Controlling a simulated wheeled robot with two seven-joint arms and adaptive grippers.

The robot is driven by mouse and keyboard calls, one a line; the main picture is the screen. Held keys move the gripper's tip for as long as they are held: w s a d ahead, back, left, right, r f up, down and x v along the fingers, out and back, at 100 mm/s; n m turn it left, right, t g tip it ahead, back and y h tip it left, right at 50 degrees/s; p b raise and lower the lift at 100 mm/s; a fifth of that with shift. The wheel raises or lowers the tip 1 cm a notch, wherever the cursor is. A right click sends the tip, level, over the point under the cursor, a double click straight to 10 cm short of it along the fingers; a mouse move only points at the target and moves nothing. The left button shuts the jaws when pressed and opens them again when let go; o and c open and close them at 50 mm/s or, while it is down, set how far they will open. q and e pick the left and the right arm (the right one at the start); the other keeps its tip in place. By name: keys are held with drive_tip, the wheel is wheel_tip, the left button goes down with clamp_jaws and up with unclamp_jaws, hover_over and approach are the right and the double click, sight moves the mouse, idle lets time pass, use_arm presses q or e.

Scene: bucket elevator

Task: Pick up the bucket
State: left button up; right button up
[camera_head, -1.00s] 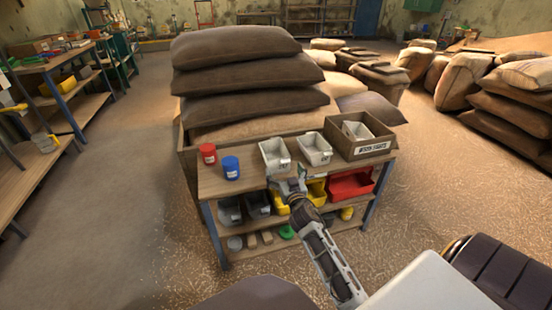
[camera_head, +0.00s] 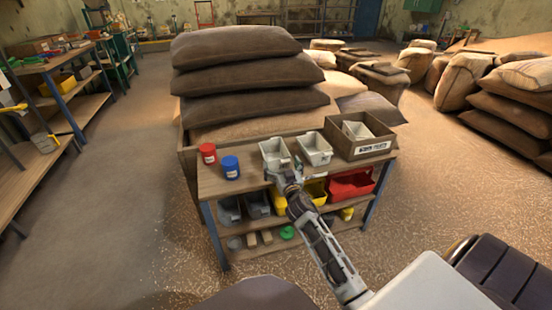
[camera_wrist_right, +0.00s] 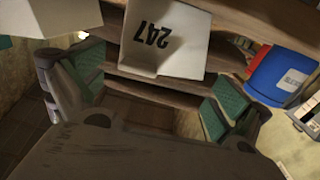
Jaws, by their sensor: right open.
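A white bucket (camera_head: 274,153) stands on the top board of the wooden bench, the left one of the white buckets there. In the right wrist view this bucket (camera_wrist_right: 165,38) shows the black number 247 and lies ahead of my jaws, its lower end showing between them. My right gripper (camera_head: 286,174) is at the bench's front edge, close in front of the bucket, and covers part of its lower front. In the wrist view my right gripper (camera_wrist_right: 152,86) is open, its green-padded fingers apart with nothing gripped. Contact with the bucket cannot be told. My left gripper is not in view.
A second white bucket (camera_head: 314,149) stands close on the right, then a wooden box (camera_head: 372,150) with another white bucket inside. A red can (camera_head: 208,153) and a blue can (camera_head: 230,167) stand left. Bins fill the shelf below. Sacks (camera_head: 240,90) are stacked behind.

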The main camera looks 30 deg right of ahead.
drive_tip(key=shift+w+d, duration=0.2)
drive_tip(key=shift+w, duration=0.5)
drive_tip(key=shift+w+d, duration=0.1)
drive_tip(key=shift+w, duration=0.25)
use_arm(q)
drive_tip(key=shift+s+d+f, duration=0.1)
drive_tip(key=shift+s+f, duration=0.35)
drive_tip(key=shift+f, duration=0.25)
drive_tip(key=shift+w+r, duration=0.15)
use_arm(e)
drive_tip(key=c, duration=2)
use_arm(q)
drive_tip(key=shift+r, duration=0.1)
use_arm(e)
drive_tip(key=shift+r, duration=0.2)
